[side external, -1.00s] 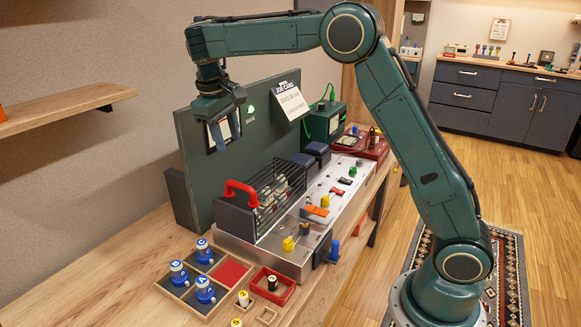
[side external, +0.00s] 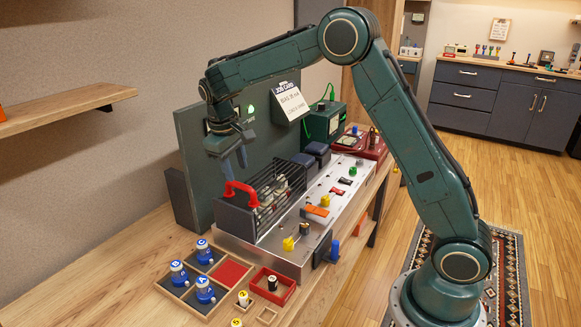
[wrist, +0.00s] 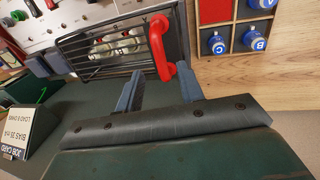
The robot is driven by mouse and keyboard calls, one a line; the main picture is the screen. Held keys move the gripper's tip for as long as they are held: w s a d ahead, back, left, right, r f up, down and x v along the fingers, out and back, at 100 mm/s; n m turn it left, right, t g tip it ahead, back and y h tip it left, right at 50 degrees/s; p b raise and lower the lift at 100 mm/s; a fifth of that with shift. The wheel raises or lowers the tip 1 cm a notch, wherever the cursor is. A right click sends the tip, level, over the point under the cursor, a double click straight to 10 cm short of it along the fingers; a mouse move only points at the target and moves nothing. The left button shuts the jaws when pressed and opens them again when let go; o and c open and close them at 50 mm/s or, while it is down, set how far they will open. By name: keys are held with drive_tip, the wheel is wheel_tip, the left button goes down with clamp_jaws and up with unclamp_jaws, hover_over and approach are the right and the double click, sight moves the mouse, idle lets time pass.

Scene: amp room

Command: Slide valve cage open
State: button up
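The valve cage (side external: 279,192) is a dark wire cage with a red handle (side external: 238,188) on its near end, sitting on the silver amp chassis (side external: 262,262). Pale valves show through its bars. My gripper (side external: 238,168) is just above the red handle, fingers pointing down. In the wrist view the two blue-grey fingers of my gripper (wrist: 158,86) stand wide apart with nothing clamped between them. The red handle (wrist: 158,50) shows just beyond the fingertips, toward the right finger. Whether a finger touches it cannot be told.
A dark upright panel (side external: 195,140) stands behind the cage, with a job card (side external: 290,103) on it. A wooden tray (side external: 188,283) with blue-capped valves lies in front left, beside a red tray (side external: 284,294). Knobs and switches line the chassis's right side.

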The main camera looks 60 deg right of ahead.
sight(241, 184)
drive_tip(key=shift+d+f, duration=0.25)
drive_tip(key=shift+f, duration=0.95)
drive_tip(key=shift+d+f, duration=0.2)
drive_tip(key=shift+f, duration=0.95)
clamp_jaws()
